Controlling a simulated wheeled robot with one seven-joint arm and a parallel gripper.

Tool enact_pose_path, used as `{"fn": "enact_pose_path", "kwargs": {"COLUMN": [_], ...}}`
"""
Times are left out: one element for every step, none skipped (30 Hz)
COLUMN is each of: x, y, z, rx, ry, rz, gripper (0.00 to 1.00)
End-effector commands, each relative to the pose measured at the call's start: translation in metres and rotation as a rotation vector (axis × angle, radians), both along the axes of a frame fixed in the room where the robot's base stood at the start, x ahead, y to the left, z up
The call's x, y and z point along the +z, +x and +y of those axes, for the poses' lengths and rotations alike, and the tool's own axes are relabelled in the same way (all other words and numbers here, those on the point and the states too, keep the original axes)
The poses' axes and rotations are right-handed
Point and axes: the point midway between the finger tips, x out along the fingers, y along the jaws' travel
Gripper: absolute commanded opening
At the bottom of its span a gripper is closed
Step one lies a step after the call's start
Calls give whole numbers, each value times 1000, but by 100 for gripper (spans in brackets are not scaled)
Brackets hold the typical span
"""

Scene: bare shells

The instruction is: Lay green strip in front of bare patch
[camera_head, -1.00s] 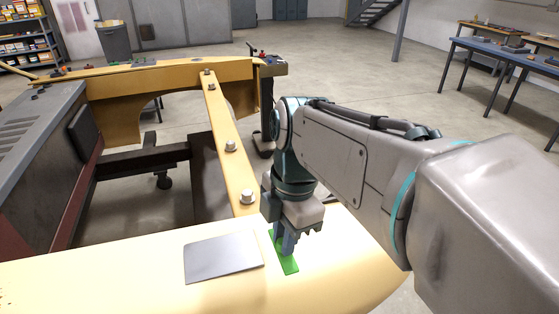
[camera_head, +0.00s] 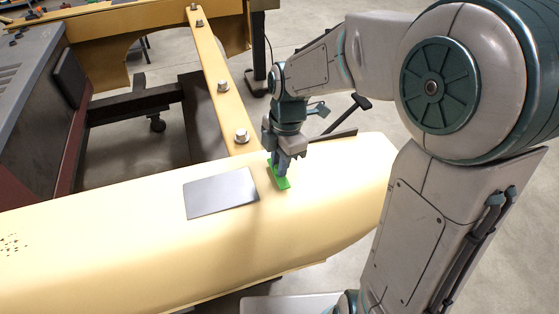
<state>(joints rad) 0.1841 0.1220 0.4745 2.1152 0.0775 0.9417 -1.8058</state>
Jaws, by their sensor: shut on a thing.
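The bare patch (camera_head: 221,193) is a flat grey rectangle on the pale yellow panel (camera_head: 110,235). The green strip (camera_head: 284,184) is narrow and slants just right of the patch's right edge, with a small gap of yellow between them. My gripper (camera_head: 279,171) points down beside the patch and is shut on the green strip. The fingers hide part of the strip. I cannot tell whether the strip touches the panel or hangs just above it.
A yellow bar with bolts (camera_head: 222,86) runs back from the panel to a far yellow panel. A dark grey machine body (camera_head: 35,90) stands at left. A dark bar (camera_head: 333,136) lies behind the panel, right of my gripper.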

Motion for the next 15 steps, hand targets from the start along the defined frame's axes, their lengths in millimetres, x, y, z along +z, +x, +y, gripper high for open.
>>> {"fn": "enact_pose_path", "kwargs": {"x": [-6, -8, -10, -11, -12, -12, -12, -12, -12, -12, -12, -13, -14, -15, -15], "y": [-1, -1, 0, 0, 0, 0, 0, 0, 0, 0, 0, 0, 0, 0, 0], "z": [0, 0, 0, 0, 0, 0, 0, 0, 0, 0, 0, 0, 0, 0, 0], "rx": [1, 1, 1, 1, 1, 1, 1, 1, 1, 1, 1, 1, 1, 1, 1], "ry": [0, 0, 0, -1, -1, 0, 0, 0, 0, 0, 0, -1, -1, -1, -1], "rz": [4, 3, 1, -1, -1, -1, -1, -1, -1, -1, -1, -1, -1, -1, -1], "gripper": [0, 0, 0, 0, 0, 0, 0, 0, 0, 0, 0, 0, 0, 0, 23]}}
